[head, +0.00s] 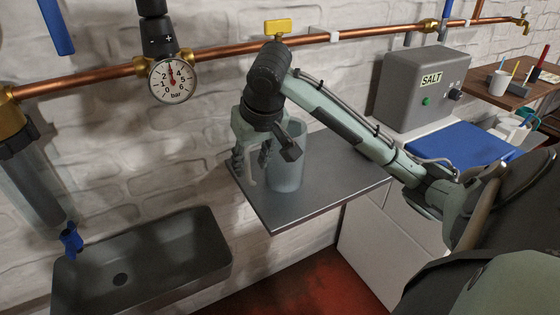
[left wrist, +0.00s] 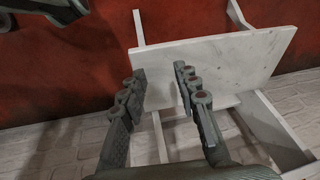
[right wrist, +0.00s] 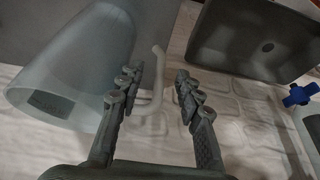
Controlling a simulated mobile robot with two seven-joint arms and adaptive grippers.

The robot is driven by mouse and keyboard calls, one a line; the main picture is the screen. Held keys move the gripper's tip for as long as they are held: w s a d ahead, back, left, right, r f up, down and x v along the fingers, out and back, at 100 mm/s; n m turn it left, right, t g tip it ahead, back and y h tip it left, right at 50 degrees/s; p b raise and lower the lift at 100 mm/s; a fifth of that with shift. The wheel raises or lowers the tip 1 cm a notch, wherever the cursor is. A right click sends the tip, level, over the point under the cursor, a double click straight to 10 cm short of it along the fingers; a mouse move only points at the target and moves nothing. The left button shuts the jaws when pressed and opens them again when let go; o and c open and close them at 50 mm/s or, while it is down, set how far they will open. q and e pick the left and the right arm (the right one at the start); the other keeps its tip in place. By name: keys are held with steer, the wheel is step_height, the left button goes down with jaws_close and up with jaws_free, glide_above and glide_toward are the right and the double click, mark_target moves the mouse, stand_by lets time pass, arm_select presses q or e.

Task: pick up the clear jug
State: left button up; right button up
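The clear jug (head: 288,172) stands upright on a grey metal shelf (head: 325,185), partly hidden behind my right gripper and wrist. In the head view this gripper (head: 244,163) points down at the jug's left side. My left gripper (left wrist: 160,75) is open and empty, away from the jug and outside the head view.
A dark sink (head: 145,262) lies left of the shelf, with a blue-handled tap (head: 71,240) beside it. A copper pipe (head: 225,50) with a gauge (head: 172,80) runs along the wall. A grey salt box (head: 415,88) stands right. A white table (left wrist: 215,65) shows in the left wrist view.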

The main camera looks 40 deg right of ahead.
mark_target(249, 166)
steer(key=x, duration=0.4)
steer(key=shift+w+f, duration=0.15)
steer(key=shift+w, duration=0.1)
arm_select(q)
steer(key=shift+w+r, duration=0.15)
steer(key=shift+r, duration=0.6)
arm_select(e)
steer(key=shift+c, duration=0.3)
steer(key=c, duration=0.7)
arm_select(q)
steer(key=shift+f, duration=0.1)
arm_select(e)
jaws_close()
steer(key=shift+d, duration=0.1)
